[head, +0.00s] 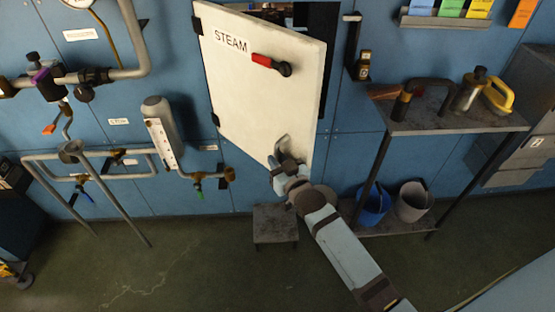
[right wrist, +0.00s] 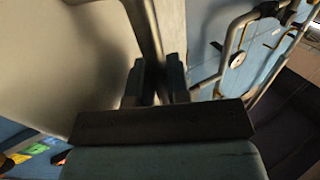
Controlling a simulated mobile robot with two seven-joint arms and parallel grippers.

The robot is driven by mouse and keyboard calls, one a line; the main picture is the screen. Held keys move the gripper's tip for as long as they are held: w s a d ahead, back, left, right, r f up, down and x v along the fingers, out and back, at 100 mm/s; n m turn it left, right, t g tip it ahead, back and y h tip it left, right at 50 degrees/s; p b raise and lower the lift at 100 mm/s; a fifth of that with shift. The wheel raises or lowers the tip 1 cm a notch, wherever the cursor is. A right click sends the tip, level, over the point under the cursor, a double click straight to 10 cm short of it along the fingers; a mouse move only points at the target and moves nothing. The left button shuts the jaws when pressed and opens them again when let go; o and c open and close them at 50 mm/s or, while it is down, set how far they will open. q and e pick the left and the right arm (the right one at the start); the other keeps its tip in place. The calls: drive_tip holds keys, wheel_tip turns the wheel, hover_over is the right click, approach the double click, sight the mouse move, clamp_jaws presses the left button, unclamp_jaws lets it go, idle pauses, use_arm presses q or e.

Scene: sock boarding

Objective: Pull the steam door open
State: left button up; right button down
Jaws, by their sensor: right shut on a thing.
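The white steam door (head: 255,100), labelled "STEAM", stands ajar in the head view. Its hinges are on the left, and a dark gap shows behind its right edge. A red-handled latch (head: 265,61) sits on its upper face. A grey curved door handle (head: 281,146) is at its lower right. My right gripper (head: 288,163) is at that handle and shut on it; the wrist partly hides the grip. In the right wrist view my right gripper's dark fingers (right wrist: 155,84) are around the grey handle bar (right wrist: 146,40), beside the pale door (right wrist: 60,60). My left gripper is not in view.
A small step stool (head: 275,224) stands below the door. A shelf table (head: 425,122) with tools is at right, with a blue bucket (head: 374,207) and a grey bucket (head: 412,202) below. Pipes (head: 90,163) line the wall at left. The front floor is clear.

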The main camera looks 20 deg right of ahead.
drive_tip(key=shift+a, duration=0.1)
idle(0.3)
drive_tip(key=c, duration=1.1)
unclamp_jaws()
drive_tip(key=s+d+p, duration=0.1)
drive_tip(key=s, duration=1.2)
drive_tip(key=shift+s+d, duration=0.25)
drive_tip(key=shift+s, duration=0.15)
